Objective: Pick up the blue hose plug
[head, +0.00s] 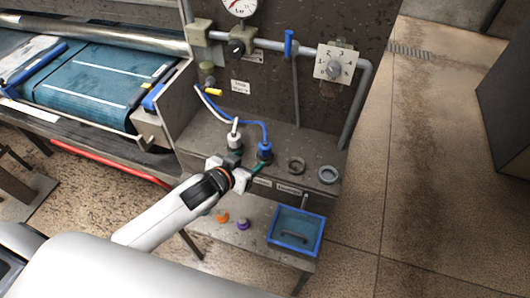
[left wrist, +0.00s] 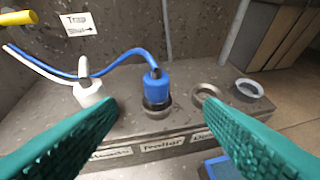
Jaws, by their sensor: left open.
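The blue hose plug (head: 265,150) stands upright in a dark round socket on the stone ledge, with a blue hose running from its top to the left. In the left wrist view the plug (left wrist: 157,86) is near the middle, ahead of and between the fingertips. My left gripper (head: 250,162) is open, its teal fingers at the ledge just in front of the plug. In the left wrist view the gripper (left wrist: 162,104) shows a clear gap between its fingers and nothing held. Contact with the plug is not visible. My right gripper is not in view.
A white hose plug (left wrist: 88,93) stands close left of the blue one. Two empty sockets, a dark one (head: 296,166) and a grey one (head: 328,175), are to its right. Pipes and a dial plate (head: 335,65) rise behind. A blue bin (head: 295,230) sits below the ledge.

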